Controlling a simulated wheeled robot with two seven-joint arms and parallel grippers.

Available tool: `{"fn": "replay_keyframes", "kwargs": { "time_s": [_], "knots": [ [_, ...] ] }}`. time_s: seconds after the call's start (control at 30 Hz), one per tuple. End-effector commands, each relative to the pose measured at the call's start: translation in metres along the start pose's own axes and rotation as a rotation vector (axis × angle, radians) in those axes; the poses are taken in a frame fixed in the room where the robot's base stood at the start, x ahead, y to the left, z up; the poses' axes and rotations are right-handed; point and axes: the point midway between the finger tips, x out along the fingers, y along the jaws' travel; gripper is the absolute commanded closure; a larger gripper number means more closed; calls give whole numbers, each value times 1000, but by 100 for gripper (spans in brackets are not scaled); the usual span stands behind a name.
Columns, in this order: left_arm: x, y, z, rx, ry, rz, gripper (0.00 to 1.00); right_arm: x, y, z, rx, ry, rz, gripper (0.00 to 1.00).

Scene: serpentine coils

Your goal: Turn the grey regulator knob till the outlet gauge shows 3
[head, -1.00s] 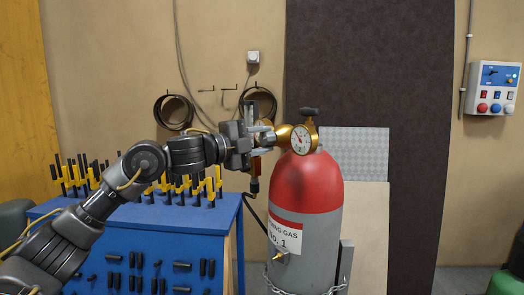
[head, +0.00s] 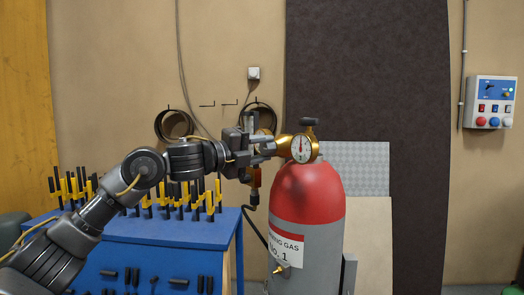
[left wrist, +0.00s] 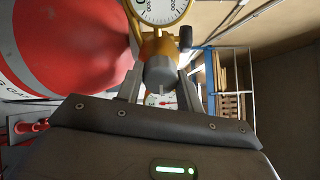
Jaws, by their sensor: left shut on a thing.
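The grey regulator knob (left wrist: 158,74) is in the left wrist view, on the front of the brass regulator (left wrist: 150,46). My left gripper (left wrist: 160,90) is shut on it, with one finger on each side. The gripper (head: 270,148) also shows in the head view, at the left end of the brass regulator (head: 284,146); the knob is mostly hidden there. A white gauge (head: 301,149) faces the head camera; its large dial (left wrist: 160,8) is cut by the top of the wrist view. A second small dial (left wrist: 172,101) shows between the fingers, partly covered, its reading unclear. My right gripper is not in view.
The regulator sits on a red and grey gas cylinder (head: 307,192), with a black valve handle (head: 309,122) on top. A blue bench (head: 180,229) with yellow and black clamps stands left, below my arm. A hose (head: 254,230) hangs from the regulator.

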Motion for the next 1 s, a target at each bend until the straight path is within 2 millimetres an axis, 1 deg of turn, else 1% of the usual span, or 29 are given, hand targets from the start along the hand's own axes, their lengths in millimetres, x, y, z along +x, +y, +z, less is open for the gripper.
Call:
{"fn": "replay_keyframes", "kwargs": {
  "time_s": [0.17,0.2,0.37,0.63,0.73,0.87,1.0],
  "knots": [
    [0,1,-1,-1,3,2,86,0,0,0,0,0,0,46],
    [0,1,-1,-1,3,2,62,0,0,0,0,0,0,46],
    [0,1,-1,-1,2,2,42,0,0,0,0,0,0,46],
    [0,1,0,-1,1,0,42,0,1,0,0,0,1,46],
    [-6,2,0,-1,0,-1,42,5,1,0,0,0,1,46],
    [-26,4,0,1,-1,-1,42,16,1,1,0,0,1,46],
    [-56,5,-1,2,-2,0,42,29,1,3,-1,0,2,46]
  ]
}}
